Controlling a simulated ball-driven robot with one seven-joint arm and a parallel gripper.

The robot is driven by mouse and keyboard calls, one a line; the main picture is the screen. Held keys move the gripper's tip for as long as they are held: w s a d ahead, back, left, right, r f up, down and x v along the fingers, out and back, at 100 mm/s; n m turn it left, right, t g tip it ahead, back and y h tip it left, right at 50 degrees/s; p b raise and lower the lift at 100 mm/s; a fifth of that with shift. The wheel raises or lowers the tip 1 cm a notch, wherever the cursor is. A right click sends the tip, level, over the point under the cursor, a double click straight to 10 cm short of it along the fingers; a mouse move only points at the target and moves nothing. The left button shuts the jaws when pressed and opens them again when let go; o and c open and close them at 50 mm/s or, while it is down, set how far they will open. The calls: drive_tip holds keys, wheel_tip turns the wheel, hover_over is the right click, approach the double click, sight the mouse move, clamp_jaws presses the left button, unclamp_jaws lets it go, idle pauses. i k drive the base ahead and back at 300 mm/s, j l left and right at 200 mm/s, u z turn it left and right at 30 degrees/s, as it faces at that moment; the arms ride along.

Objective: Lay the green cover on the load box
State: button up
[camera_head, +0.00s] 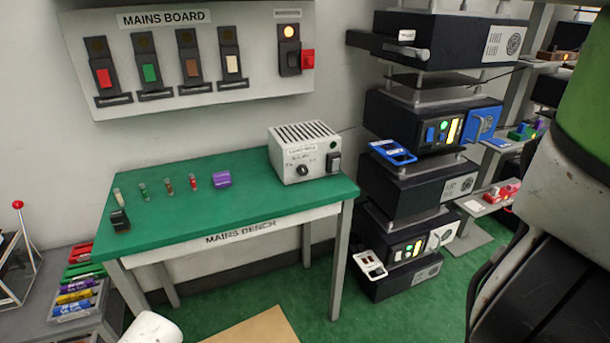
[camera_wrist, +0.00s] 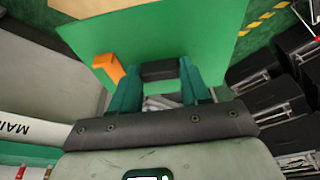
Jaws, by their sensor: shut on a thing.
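The load box (camera_head: 303,152) is a pale grey box with a slotted top, a knob and a dark switch. It stands on the right end of the green mains bench (camera_head: 200,225), and its top is bare. The green cover (camera_wrist: 165,38) is a flat green panel with an orange tab, seen in the wrist view. My gripper (camera_wrist: 160,82) is shut on it, with a dark block between the two teal fingers. The block looks like the cover's handle. My gripper and the cover are not visible in the head view.
Several small tubes (camera_head: 168,187), a purple block (camera_head: 222,179) and a black block (camera_head: 120,220) stand on the bench's left part. The mains board (camera_head: 195,60) hangs above. A rack of dark units (camera_head: 415,180) stands close right of the bench. Bench space before the load box is clear.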

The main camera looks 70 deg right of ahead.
sight(302, 132)
drive_tip(key=j+z, duration=0.15)
drive_tip(key=z, duration=0.25)
drive_tip(key=j+z, duration=0.15)
drive_tip(key=z, duration=0.25)
drive_tip(key=j+z, duration=0.2)
drive_tip(key=z, duration=0.2)
drive_tip(key=i, duration=0.05)
